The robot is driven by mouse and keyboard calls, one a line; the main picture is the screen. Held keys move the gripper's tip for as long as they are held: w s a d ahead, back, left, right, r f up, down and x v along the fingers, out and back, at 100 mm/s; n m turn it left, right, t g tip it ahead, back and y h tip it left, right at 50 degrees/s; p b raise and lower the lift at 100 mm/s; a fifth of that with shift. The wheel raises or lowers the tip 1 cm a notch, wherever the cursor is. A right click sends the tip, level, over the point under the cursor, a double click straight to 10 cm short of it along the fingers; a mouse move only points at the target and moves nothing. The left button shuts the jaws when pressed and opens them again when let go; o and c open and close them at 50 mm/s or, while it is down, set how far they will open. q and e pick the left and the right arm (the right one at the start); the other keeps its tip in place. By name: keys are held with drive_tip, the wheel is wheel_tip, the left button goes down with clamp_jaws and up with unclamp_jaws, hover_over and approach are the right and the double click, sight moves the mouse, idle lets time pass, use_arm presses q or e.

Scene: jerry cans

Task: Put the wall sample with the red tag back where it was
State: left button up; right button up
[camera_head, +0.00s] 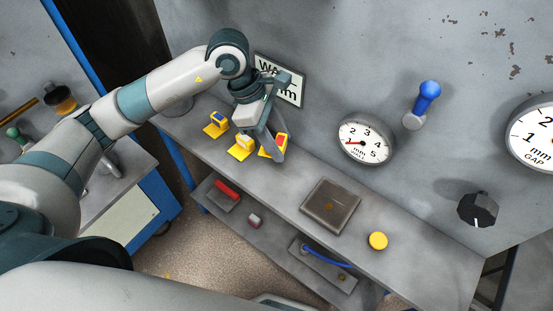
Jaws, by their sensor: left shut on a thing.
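The wall sample with the red tag (281,140) is at the right end of a row of yellow stands on the grey shelf. My left gripper (268,145) reaches down over it from the upper left and is shut on it, hiding part of it. I cannot tell whether the sample touches its yellow stand (265,153). The sample with the white tag (244,141) stands just left of it on its own yellow base. The sample with the blue tag (218,119) stands further left. My right gripper is not in view.
A sign (291,92) is on the wall behind my gripper, partly hidden. A round gauge (366,138) is to the right. A square metal plate (330,205) and a yellow button (378,241) are on the shelf. A red block (227,190) lies on the lower shelf.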

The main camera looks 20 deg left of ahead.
use_arm(q)
wheel_tip(320, 180, down, 4)
drive_tip(key=shift+r+p, duration=0.2)
drive_tip(key=shift+p, duration=0.4)
drive_tip(key=shift+f, duration=0.3)
drive_tip(key=shift+f+p, duration=0.65)
drive_tip(key=shift+f, duration=1.2)
drive_tip(key=shift+f, duration=0.1)
drive_tip(key=o, duration=1.1)
